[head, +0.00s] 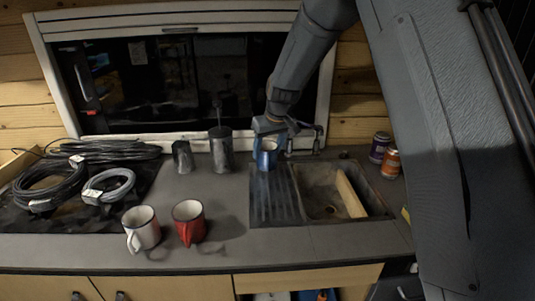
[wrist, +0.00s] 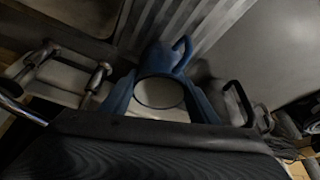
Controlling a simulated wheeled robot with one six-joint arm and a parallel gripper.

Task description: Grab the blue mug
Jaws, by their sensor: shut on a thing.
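The blue mug (head: 267,155) stands at the back of the counter, at the left edge of the sink's ribbed drainboard in the head view. My gripper (head: 273,134) reaches down to it from above and is shut on it. In the wrist view the blue mug (wrist: 170,58) sits between the two blue fingers of my gripper (wrist: 160,98), with its round rim facing the camera and its handle pointing up and right. I cannot tell whether its base touches the drainboard.
A metal canister (head: 221,150) and a dark cup (head: 183,157) stand left of the blue mug. A white mug (head: 141,229) and a red mug (head: 189,222) stand near the front edge. The sink (head: 330,192), faucet (head: 317,139) and two cans (head: 390,163) are right. Coiled cables (head: 50,185) lie left.

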